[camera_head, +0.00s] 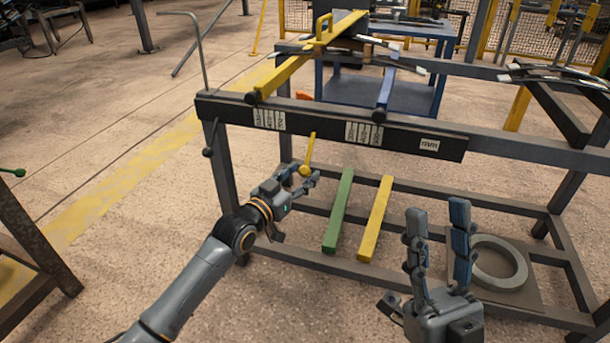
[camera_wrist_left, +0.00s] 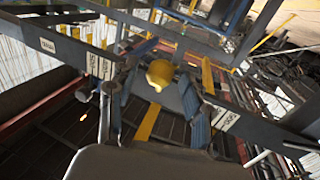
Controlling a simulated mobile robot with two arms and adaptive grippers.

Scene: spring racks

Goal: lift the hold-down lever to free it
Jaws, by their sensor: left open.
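A short yellow lever (camera_head: 310,147) with a round yellow knob (camera_head: 304,171) at its lower end hangs below the rack's dark front rail (camera_head: 335,127). I take it for the hold-down lever. My left gripper (camera_head: 301,176) is open with its fingers on either side of the knob. In the left wrist view the knob (camera_wrist_left: 159,75) shows between the open fingers, near their tips; I cannot tell whether they touch it. My right gripper (camera_head: 437,207) is open and empty, fingers up, at the lower right, away from the lever.
Green (camera_head: 338,212) and yellow (camera_head: 375,220) bars lie on the rack's lower frame. A grey ring (camera_head: 498,281) lies on a plate at the right. A long yellow beam with a handle (camera_head: 324,28) and a blue bar (camera_head: 386,88) rest on top. A thin post (camera_head: 199,50) stands at the rail's left end.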

